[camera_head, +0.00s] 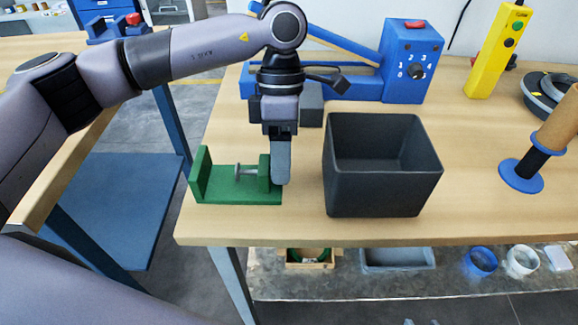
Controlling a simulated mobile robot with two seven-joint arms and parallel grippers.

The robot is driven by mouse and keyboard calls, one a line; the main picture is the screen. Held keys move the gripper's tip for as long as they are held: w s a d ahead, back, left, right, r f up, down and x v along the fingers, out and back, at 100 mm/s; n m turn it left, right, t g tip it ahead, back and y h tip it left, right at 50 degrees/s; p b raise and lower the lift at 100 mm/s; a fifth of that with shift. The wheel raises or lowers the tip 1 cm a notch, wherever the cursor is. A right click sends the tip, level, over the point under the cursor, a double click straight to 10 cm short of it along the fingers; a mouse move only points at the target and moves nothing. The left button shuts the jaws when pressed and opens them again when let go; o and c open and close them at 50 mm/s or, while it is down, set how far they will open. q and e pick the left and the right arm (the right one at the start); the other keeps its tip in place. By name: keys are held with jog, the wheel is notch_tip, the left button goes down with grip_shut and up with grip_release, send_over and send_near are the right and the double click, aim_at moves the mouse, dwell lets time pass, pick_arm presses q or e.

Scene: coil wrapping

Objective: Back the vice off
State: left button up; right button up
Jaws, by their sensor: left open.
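The green vice (232,192) stands near the front left edge of the wooden bench. It has a tall upright plate at its left end and a smaller green block towards its right end. A grey screw with a round end (244,170) shows between them. My left gripper (281,180) points down at the vice's right end, beside the smaller green block. It is open, though its fingers overlap from this angle. Whether it touches the vice cannot be told. The gripper hides part of the vice's right end. My right gripper is not in view.
A dark open bin (383,190) stands close right of the gripper. A blue machine (408,62) with a dial is behind. A yellow control box (497,48) and a blue-flanged spool (522,176) stand at the right. Bare bench top lies between bin and spool.

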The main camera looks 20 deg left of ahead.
pick_arm(q)
jog(key=c, duration=0.6)
jog(key=shift+s+f+t+b, duration=0.2)
jog(key=shift+t+b, duration=0.2)
jog(key=shift+b, duration=0.2)
jog(key=t+y+b, duration=0.1)
jog(key=t+b, duration=0.1)
jog(key=b, duration=0.1)
jog(key=shift+s+d, duration=0.15)
jog(key=shift+s, duration=0.05)
jog(key=shift+r+t, duration=0.1)
jog(key=shift+t, duration=0.2)
jog(key=shift+r, duration=0.15)
